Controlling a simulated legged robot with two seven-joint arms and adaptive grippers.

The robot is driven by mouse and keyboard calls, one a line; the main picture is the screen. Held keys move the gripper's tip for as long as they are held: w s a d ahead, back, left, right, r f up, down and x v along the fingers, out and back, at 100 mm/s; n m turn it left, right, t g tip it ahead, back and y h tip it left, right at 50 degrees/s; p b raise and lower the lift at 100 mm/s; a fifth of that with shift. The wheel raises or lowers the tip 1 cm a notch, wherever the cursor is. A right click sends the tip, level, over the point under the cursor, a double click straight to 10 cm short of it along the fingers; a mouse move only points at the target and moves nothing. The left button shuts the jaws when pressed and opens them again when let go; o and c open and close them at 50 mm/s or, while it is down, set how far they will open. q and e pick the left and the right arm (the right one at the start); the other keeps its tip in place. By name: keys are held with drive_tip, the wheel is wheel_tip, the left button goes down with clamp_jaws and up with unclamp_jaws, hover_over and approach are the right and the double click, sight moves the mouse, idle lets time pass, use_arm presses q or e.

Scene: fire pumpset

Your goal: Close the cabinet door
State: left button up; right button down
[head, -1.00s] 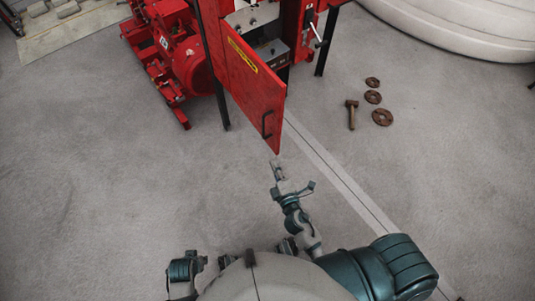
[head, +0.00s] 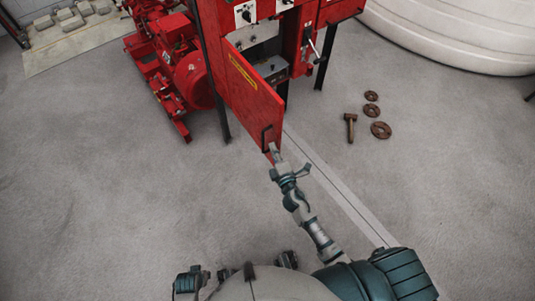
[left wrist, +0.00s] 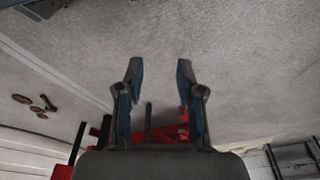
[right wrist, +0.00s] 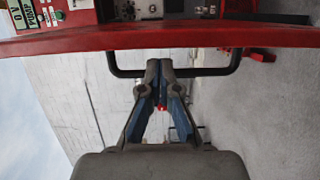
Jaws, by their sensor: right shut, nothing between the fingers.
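The red cabinet door (head: 249,85) stands open, swung out from the red cabinet (head: 310,30) in the head view. It has a yellow label and a black bar handle (head: 265,136) near its free edge. The handle also spans the middle of the right wrist view (right wrist: 216,72), below the red door edge (right wrist: 200,39). My right gripper (head: 272,149) is shut and empty, its fingertips at the handle; whether they touch cannot be told. In the right wrist view its tips (right wrist: 160,66) overlap the handle's span. My left gripper (left wrist: 158,65) is open and empty, facing the floor.
A red pump machine (head: 180,70) stands left of the cabinet. A hammer (head: 350,127) and rusty rings (head: 380,130) lie on the floor to the right. A large white tank (head: 460,35) stands at the upper right.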

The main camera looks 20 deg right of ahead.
use_arm(q)
drive_tip(key=shift+d, duration=0.6)
use_arm(e)
drive_tip(key=shift+w+d+f, duration=0.1)
drive_tip(key=shift+d+f, duration=0.1)
drive_tip(key=shift+d, duration=0.6)
